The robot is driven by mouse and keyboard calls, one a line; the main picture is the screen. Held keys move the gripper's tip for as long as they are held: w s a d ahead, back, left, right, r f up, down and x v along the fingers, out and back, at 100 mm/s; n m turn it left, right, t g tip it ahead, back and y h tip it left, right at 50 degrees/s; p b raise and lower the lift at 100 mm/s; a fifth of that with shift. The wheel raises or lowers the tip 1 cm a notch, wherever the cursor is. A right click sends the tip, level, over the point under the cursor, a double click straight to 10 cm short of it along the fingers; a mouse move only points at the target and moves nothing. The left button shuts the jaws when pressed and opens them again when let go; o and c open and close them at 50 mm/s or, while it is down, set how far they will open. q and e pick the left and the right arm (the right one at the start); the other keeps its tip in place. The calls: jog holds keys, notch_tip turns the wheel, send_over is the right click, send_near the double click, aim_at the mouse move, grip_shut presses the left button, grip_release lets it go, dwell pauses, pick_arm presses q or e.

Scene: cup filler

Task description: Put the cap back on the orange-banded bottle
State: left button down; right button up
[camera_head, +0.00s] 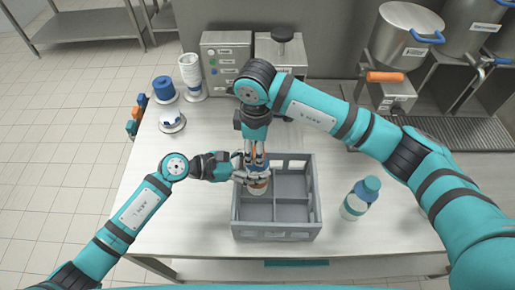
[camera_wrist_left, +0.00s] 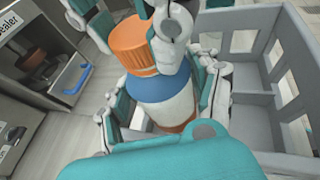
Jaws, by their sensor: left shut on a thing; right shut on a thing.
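The orange-banded bottle (camera_head: 258,188) is upright at the far left compartment of the grey crate (camera_head: 316,215). In the left wrist view, the bottle (camera_wrist_left: 172,108) shows a white body, blue shoulder and orange band low down. My left gripper (camera_head: 248,178) is shut on the bottle's body from the left. My right gripper (camera_head: 257,160) points down from above and is shut on the orange cap (camera_wrist_left: 134,46). The cap is at the bottle's top, touching or just above it; I cannot tell whether it is seated. The neck is hidden.
A blue-capped bottle (camera_head: 360,198) stands right of the crate. An orange-handled machine (camera_head: 388,90) and a steel pot (camera_head: 402,36) are at the back right.

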jog(key=shift+s+a+m, duration=0.1)
jog(key=shift+a+m, duration=0.3)
jog(key=shift+m, duration=0.6)
jog(key=shift+d+m, duration=0.35)
jog(key=shift+m, duration=0.15)
jog(key=shift+d+f, duration=0.1)
jog(key=shift+d, duration=0.15)
jog(key=o, duration=0.7)
jog(key=shift+c, duration=0.2)
jog(key=shift+a, duration=0.1)
jog(key=shift+c, duration=0.2)
